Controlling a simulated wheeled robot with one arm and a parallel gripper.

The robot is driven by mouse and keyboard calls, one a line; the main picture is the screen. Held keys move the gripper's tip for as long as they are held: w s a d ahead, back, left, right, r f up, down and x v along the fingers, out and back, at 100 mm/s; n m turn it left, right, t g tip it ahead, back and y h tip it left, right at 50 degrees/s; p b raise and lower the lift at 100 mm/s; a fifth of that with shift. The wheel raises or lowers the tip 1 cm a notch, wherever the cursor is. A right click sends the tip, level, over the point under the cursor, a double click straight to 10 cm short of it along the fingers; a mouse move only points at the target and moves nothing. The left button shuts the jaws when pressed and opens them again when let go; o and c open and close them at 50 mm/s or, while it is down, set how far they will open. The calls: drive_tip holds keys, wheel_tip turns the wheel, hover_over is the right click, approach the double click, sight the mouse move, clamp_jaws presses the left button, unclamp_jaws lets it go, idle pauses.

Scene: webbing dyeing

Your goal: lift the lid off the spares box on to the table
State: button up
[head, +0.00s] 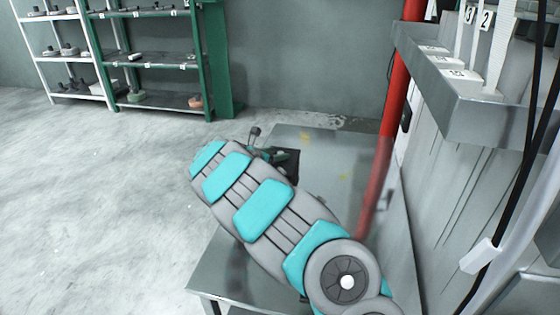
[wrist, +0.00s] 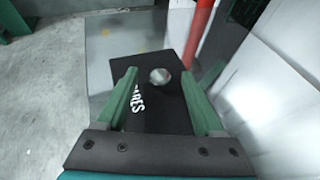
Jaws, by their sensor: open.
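The spares box shows its black lid (wrist: 152,110) with white lettering, partly hidden, ending in "ARES". A round silvery knob (wrist: 160,76) stands on the lid. In the head view the dark box (head: 290,165) is mostly hidden behind my arm. It sits on the grey table (head: 330,150). My gripper (wrist: 159,73) is open, its two green fingers to the left and right of the knob in the wrist view, with nothing held. I cannot tell how far the fingertips are above the lid. My gripper also shows, partly hidden, in the head view (head: 266,145).
A red upright pipe (head: 392,110) stands at the table's right side, close to the box. A grey metal ledge (head: 470,100) with white straps juts out at right. The table beyond the box is bare. Shelves (head: 150,62) stand at the back left.

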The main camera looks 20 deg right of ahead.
drive_tip(key=shift+x, duration=1.2)
clamp_jaws()
